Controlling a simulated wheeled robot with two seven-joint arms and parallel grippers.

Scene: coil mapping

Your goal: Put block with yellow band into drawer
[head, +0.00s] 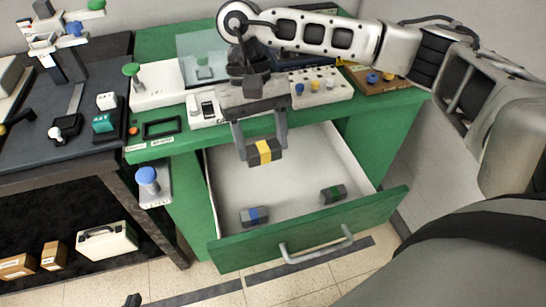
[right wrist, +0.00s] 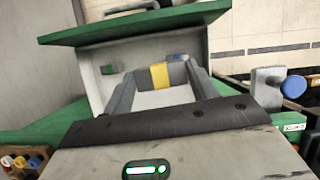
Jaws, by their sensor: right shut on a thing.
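The block with the yellow band (head: 264,152) is dark grey and hangs over the open drawer (head: 300,245). My right gripper (head: 262,140) is shut on it, one finger at each end. In the right wrist view the block (right wrist: 160,76) sits between the fingertips, with the pale drawer floor behind it. A block with a blue band (head: 254,216) and a block with a green band (head: 333,194) lie apart on the drawer floor. A small dark tip (head: 132,300) at the bottom edge may be part of my left gripper; its jaws cannot be made out.
The drawer's green front with its grey handle (head: 318,246) faces the floor side. The green bench top (head: 160,148) above carries several switches and panels. A blue knob (head: 148,178) on a bracket stands left of the drawer. A dark table (head: 70,150) is further left.

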